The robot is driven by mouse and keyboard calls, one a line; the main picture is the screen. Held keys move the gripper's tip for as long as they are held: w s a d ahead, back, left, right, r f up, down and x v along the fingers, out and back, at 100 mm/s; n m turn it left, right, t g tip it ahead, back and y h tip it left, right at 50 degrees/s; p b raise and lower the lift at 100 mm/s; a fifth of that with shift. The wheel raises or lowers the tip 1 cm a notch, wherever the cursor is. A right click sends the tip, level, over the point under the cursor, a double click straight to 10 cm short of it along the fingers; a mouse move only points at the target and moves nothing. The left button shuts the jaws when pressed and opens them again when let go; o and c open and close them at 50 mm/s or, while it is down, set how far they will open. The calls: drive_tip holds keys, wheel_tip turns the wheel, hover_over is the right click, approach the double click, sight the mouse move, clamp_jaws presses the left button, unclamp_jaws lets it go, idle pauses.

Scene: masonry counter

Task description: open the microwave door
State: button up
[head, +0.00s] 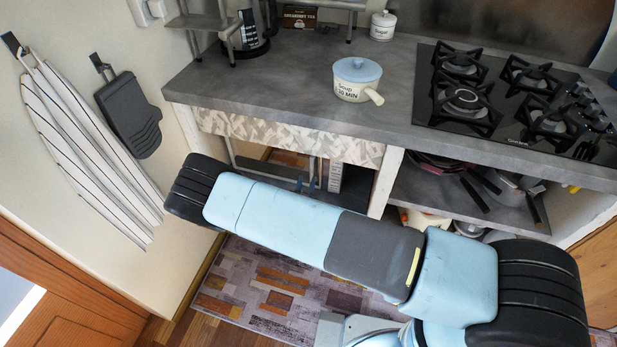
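In the head view, a silver-framed, box-like thing (268,169) stands in the bay under the left part of the counter. It looks like the microwave, with a dark, shiny front that shows rug-like colours and a light printed strip (336,175) at its right. My light blue and black arm crosses in front and hides its lower part. Two small dark upright pieces (306,184) show just above the arm, close to the front of the box. They may be the fingertips of my gripper. I cannot tell whether they touch anything or how far apart they are.
The grey counter (290,85) holds a cream pot with a blue lid (357,78), a white canister (383,25) and a black gas hob (515,100). Pans (470,175) fill the shelf at right. A striped cloth (90,145) and black mitt (130,112) hang on the left wall.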

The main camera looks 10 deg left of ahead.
drive_tip(key=shift+w, duration=1.75)
